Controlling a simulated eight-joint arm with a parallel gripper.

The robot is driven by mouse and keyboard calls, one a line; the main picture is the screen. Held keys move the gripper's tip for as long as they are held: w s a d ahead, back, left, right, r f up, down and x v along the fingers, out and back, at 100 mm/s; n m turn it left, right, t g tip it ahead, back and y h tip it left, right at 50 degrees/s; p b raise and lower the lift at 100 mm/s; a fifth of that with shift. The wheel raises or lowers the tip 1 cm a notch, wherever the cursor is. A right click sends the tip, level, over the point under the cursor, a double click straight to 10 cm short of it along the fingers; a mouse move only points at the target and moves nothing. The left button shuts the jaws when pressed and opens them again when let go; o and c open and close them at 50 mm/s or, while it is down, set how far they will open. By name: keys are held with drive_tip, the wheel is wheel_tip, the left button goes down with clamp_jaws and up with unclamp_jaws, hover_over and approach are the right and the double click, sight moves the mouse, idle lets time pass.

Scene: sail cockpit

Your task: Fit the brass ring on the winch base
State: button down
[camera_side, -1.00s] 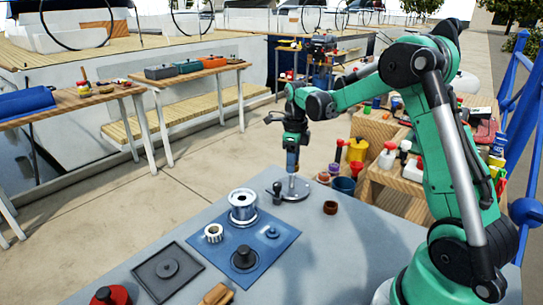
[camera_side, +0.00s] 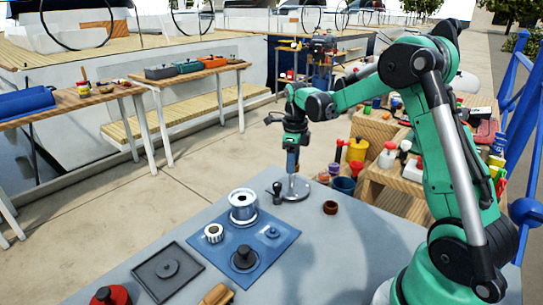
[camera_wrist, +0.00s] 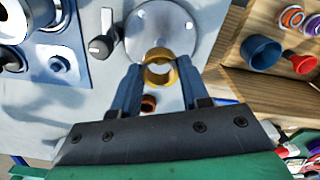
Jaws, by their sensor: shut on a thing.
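My gripper (camera_wrist: 159,76) is shut on the brass ring (camera_wrist: 160,53), which sits between the two blue-grey fingertips in the wrist view. The winch base, a round silver plate (camera_wrist: 142,32), lies just beyond the ring in that view. In the side view my gripper (camera_side: 292,157) points straight down over the silver plate (camera_side: 297,191), with a slim upright silver part (camera_side: 291,183) below the fingers. The ring is too small to make out there. I cannot tell whether it is around that part or above it.
A black-knobbed lever (camera_side: 276,189) stands close left of the plate. A small brown ring (camera_side: 330,207) lies to the right. A blue mat (camera_side: 272,253) holds a silver drum (camera_side: 243,207), a white gear (camera_side: 213,232) and a black part (camera_side: 244,257). The grey table front right is clear.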

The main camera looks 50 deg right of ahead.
sight(292, 186)
drive_tip(key=shift+f, duration=2.55)
idle(0.4)
unclamp_jaws()
drive_tip(key=shift+r, duration=4.15)
drive_tip(key=shift+a+r+n, duration=0.2)
drive_tip(key=shift+a+n, duration=0.1)
drive_tip(key=shift+n, duration=0.1)
drive_tip(key=s+a+r+n+t, duration=0.1)
drive_tip(key=s+a+n+t, duration=0.2)
drive_tip(key=a+n, duration=0.5)
drive_tip(key=s+a+r+n+t, duration=0.2)
drive_tip(key=a+n, duration=0.7)
drive_tip(key=n, duration=1.4)
drive_tip(key=s+t, duration=0.2)
drive_tip(key=s, duration=0.2)
drive_tip(key=shift+s+r, duration=0.15)
drive_tip(key=shift+r, duration=0.1)
